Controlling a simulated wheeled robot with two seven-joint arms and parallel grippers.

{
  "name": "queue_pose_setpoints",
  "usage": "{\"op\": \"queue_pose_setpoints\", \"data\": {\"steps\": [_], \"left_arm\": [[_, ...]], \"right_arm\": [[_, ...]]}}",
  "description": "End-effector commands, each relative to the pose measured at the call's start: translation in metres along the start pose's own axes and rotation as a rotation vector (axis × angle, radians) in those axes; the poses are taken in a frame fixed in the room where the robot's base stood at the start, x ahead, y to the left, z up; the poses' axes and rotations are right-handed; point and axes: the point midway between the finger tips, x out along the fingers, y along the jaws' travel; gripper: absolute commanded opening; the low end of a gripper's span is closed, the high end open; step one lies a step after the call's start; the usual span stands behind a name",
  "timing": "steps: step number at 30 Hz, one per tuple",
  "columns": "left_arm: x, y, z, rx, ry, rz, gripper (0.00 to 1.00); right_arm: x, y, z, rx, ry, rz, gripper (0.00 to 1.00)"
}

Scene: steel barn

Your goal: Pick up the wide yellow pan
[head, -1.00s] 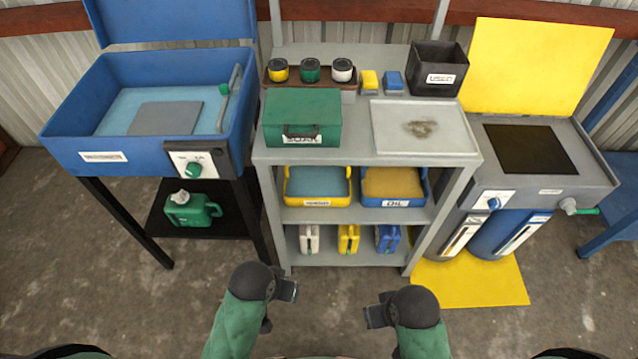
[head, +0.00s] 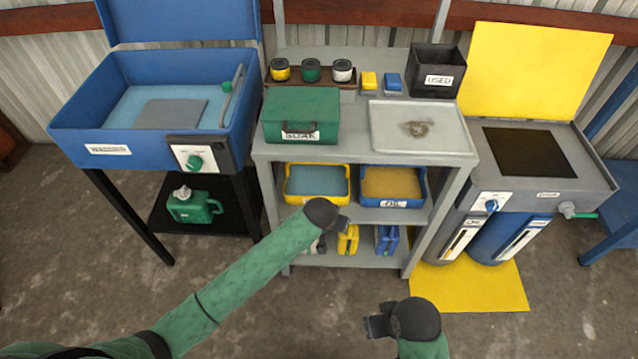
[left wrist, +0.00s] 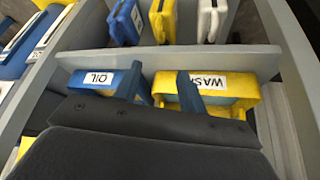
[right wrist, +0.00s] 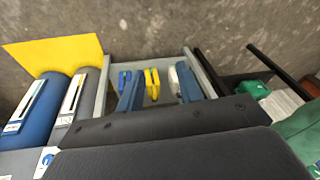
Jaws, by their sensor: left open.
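The wide yellow pan (head: 300,198), with blue liquid in it, sits on the middle shelf of the grey rack, left of the blue pan (head: 364,184) labelled OIL. In the left wrist view the yellow pan (left wrist: 256,100) appears upside down with a label that reads WASH in part. My left gripper (head: 342,224) is in front of the rack just below and right of the yellow pan. Its fingers (left wrist: 160,78) are apart and empty, and one overlaps the pan in that view. My right gripper (head: 370,318) is low in front of the rack, open and empty (right wrist: 160,88).
The grey rack (head: 440,225) has side posts and shelf edges around the pans. Several small jugs stand on its bottom shelf. A green box (head: 302,108) and a tray (head: 420,150) are on top. A blue basin (head: 75,135) stands left, a grey bench (head: 560,190) right.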

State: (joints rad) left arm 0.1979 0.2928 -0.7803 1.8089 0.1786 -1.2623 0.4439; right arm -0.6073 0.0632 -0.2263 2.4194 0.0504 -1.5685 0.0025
Motion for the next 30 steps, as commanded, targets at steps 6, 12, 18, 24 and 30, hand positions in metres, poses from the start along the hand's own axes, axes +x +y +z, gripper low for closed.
{"op": "queue_pose_setpoints", "data": {"steps": [6,12,18,24,30], "left_arm": [[0.019,-0.02,-0.025,0.012,0.016,-0.035,0.41],[0.026,-0.023,-0.037,0.012,0.021,-0.04,0.41],[0.041,-0.023,-0.067,0.013,0.02,-0.041,0.41],[0.058,-0.024,-0.098,0.011,0.02,-0.041,0.41],[0.072,-0.024,-0.121,0.012,0.02,-0.041,0.41]], "right_arm": [[0.002,-0.001,-0.001,-0.002,0.006,-0.003,0.36],[0.0,-0.004,-0.002,0.003,0.006,-0.008,0.36],[-0.007,-0.004,-0.003,0.014,-0.009,-0.005,0.36],[-0.016,0.002,-0.002,0.018,-0.025,0.009,0.36],[-0.026,0.007,-0.001,0.018,-0.032,0.023,0.36]]}}
